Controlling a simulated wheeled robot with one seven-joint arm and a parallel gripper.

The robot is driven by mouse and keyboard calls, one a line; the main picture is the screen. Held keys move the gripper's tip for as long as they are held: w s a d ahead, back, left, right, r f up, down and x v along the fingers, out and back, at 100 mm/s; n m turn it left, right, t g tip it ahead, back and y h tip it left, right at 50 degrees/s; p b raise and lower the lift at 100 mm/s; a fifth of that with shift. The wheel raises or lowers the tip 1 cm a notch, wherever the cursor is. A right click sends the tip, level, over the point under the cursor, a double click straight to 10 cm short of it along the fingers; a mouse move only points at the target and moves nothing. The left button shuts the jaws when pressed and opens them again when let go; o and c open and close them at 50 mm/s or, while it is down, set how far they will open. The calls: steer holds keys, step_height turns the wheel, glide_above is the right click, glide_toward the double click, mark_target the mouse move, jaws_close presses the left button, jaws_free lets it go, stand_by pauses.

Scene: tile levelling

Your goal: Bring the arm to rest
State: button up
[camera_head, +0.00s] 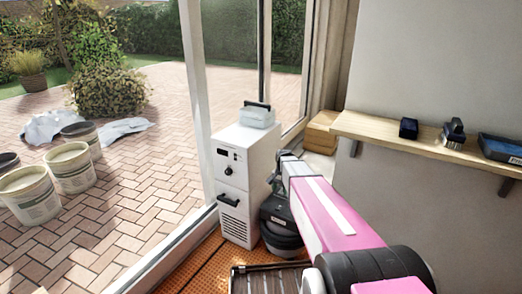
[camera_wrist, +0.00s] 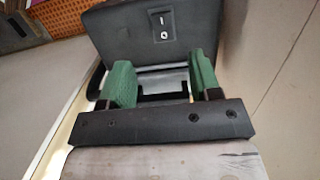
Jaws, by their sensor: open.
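My gripper (camera_wrist: 161,75) shows in the wrist view with its two green fingers apart and nothing between them. A black box with a power switch (camera_wrist: 163,22) marked I and O lies just beyond the fingertips. I cannot tell whether the fingers touch it. In the head view my pink arm reaches forward from the lower right, and the gripper itself cannot be made out there.
A white cabinet (camera_head: 234,185) with a pale case (camera_head: 257,117) on top stands left of my arm. A wooden shelf (camera_head: 380,132) on the right wall holds a dark block (camera_head: 408,128), a brush (camera_head: 453,132) and a blue tray (camera_head: 502,148). White buckets (camera_head: 30,195) stand outside.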

steer(key=s+r+n, duration=0.2)
steer(key=s+n, duration=0.1)
steer(key=s, duration=0.7)
steer(key=s+r+n+t, duration=0.1)
steer(key=s+r+n, duration=0.2)
steer(key=s, duration=0.8)
steer(key=shift+s+a+n+h, duration=0.15)
steer(key=shift+s+n+h, duration=0.1)
steer(key=shift+n+h, duration=0.2)
